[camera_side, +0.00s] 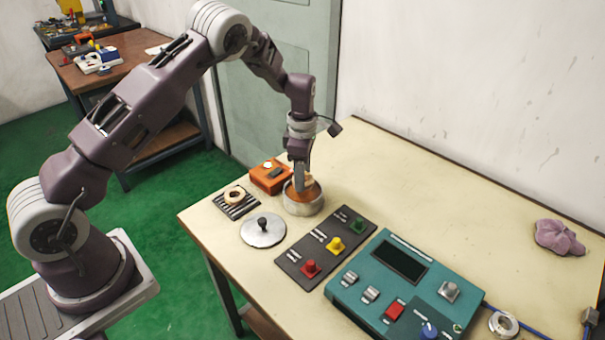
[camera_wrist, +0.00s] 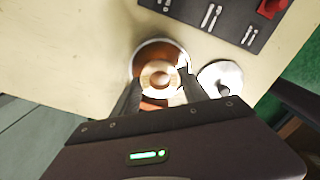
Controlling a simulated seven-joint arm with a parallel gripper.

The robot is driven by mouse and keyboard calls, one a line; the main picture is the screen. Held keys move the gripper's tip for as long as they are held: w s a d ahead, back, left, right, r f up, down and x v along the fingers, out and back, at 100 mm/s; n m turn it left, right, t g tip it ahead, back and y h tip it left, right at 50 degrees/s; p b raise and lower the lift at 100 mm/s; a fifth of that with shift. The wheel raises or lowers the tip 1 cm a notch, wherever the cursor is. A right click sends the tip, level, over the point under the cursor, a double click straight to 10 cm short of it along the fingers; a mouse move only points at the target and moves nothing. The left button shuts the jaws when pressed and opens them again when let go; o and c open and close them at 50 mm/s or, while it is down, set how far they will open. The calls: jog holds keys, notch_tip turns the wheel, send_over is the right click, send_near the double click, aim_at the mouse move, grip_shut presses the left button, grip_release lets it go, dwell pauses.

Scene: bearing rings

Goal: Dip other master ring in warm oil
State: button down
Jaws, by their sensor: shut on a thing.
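My gripper (camera_side: 301,186) points down into the open metal pot (camera_side: 304,209) of orange-brown oil. In the wrist view, my gripper (camera_wrist: 160,82) is shut on a tan ring (camera_wrist: 149,74), with one finger on each side of it. The ring is inside the pot's outline (camera_wrist: 136,57), over or in the oil (camera_wrist: 155,50); I cannot tell how deep it sits. In the side view the fingers largely hide this ring. Another tan ring (camera_side: 234,196) lies on a dark slatted rack (camera_side: 246,209) to the left of the pot.
A round lid with a black knob (camera_side: 263,231) lies in front of the pot. An orange box (camera_side: 266,182) stands close behind it. A dark panel (camera_side: 292,257) with red, yellow and green pieces and a teal console (camera_side: 357,302) are to the right. A pink cloth (camera_side: 556,237) lies far right.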

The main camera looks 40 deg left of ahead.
dwell(0.4)
notch_tip(320, 180, up, 2)
jog(key=shift+r, duration=0.1)
dwell(0.5)
